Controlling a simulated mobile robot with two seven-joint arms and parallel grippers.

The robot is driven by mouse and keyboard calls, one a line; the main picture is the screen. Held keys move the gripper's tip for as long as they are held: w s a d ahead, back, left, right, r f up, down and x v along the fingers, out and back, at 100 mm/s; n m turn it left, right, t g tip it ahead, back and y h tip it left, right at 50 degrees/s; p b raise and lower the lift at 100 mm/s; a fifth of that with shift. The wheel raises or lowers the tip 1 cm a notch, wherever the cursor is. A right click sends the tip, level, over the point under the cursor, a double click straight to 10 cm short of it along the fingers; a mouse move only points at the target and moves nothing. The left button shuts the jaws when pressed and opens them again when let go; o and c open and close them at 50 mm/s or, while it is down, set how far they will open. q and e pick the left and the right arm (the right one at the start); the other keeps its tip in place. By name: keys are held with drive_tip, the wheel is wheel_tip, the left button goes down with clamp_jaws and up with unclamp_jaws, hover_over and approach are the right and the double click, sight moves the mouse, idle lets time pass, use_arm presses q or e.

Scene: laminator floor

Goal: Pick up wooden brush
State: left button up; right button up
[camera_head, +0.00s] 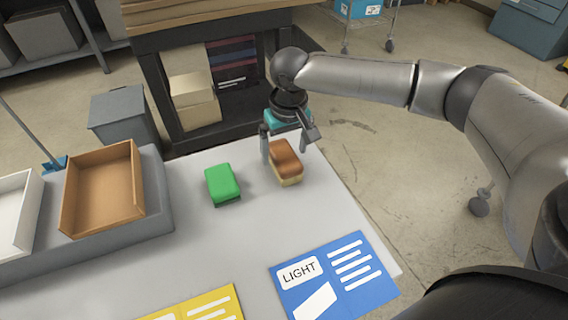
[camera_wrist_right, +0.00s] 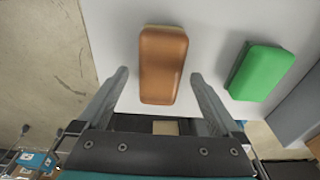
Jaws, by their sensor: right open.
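The wooden brush (camera_head: 285,160) has a brown wooden top and a pale lower part. It lies on the grey table near the far right edge. My right gripper (camera_head: 284,150) is open above and behind it. In the right wrist view the brush (camera_wrist_right: 163,62) lies ahead of and partly between the fingertips of the right gripper (camera_wrist_right: 158,80), with a gap on both sides. I cannot tell how far above the brush the fingertips are. My left gripper is not in view.
A brown tray (camera_head: 107,225) and a white tray (camera_head: 36,215) stand at the left. A blue "LIGHT" card (camera_head: 335,278) and a yellow card (camera_head: 205,303) lie in front.

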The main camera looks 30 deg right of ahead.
drive_tip(key=shift+w+f, duration=0.15)
drive_tip(key=shift+f, duration=0.8)
clamp_jaws()
